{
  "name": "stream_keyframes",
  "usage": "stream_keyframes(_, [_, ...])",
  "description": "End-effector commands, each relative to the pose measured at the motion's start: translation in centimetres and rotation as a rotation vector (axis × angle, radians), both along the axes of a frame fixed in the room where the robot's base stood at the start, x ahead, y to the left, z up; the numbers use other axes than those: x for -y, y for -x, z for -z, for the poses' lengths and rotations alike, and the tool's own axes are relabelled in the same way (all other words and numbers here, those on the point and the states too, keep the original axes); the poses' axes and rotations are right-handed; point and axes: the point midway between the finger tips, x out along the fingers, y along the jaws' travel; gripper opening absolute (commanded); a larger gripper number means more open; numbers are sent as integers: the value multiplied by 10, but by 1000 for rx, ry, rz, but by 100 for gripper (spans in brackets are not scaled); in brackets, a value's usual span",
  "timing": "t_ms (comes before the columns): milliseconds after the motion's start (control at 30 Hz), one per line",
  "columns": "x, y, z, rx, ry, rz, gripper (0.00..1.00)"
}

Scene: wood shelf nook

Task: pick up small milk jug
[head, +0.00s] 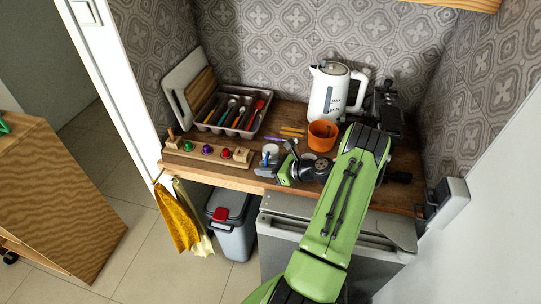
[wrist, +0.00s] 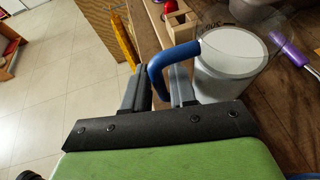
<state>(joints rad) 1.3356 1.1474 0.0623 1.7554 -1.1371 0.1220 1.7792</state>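The small milk jug is a white cylinder with a blue handle. In the wrist view the jug (wrist: 228,68) stands upright on the wooden counter, right of my gripper. In the head view the jug (head: 271,149) is near the counter's front edge, partly hidden by my gripper. My gripper (wrist: 160,88) has its two grey fingers apart, on either side of the blue handle (wrist: 172,56), with a gap showing between them. It also shows in the head view (head: 265,170), low beside the jug.
A wooden rack with coloured knobs (head: 207,153) lies left of the jug. A cutlery tray (head: 232,113) is behind. An orange pot (head: 322,135) and a white kettle (head: 334,92) stand to the right. The counter's front edge (head: 215,178) is close to my gripper.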

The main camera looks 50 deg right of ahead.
Motion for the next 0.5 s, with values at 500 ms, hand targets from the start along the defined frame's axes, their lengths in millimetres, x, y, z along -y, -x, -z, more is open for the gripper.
stream_keyframes(500, [0,1,0,-1,0,0,0])
